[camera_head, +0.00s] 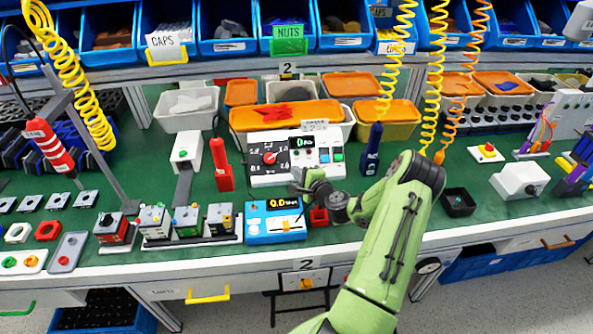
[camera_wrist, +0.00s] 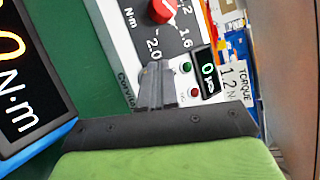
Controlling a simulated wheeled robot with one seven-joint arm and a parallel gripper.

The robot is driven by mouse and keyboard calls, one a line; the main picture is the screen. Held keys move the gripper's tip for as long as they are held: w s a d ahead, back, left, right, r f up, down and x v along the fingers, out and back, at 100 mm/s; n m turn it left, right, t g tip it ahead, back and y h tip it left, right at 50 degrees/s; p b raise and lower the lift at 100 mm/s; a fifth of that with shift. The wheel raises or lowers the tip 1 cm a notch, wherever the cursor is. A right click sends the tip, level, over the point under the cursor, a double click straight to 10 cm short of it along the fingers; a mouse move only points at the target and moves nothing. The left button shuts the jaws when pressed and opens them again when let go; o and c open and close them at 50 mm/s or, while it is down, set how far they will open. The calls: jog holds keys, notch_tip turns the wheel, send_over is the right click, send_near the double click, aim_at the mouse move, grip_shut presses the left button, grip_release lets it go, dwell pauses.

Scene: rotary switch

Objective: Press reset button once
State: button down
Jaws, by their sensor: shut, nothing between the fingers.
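A white torque panel (camera_head: 268,180) stands on the green bench; it fills the top middle of the wrist view (camera_wrist: 125,50). It carries a red rotary knob (camera_head: 269,158), also in the wrist view (camera_wrist: 163,10), and a small dark display reading 0 (camera_wrist: 207,72). Which one is reset I cannot read. My gripper (camera_wrist: 157,68) is shut and empty, its tips over the panel's lower part, left of the buttons. Whether they touch the panel I cannot tell. In the head view my gripper (camera_head: 300,183) is at the panel's front.
A blue meter (camera_head: 275,227) with a lit orange display is close in front; it shows at the wrist view's left (camera_wrist: 20,90). A red open box (camera_head: 319,216) is beside it. A TORQUE label (camera_wrist: 235,85) is right of the display. Coiled yellow cables (camera_head: 436,60) hang at right.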

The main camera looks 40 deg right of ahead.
jog(key=s+r, duration=0.1)
jog(key=s+a+r, duration=0.1)
jog(key=s+a+r+p, duration=0.1)
jog(key=shift+r, duration=0.35)
dwell(0.3)
dwell(0.6)
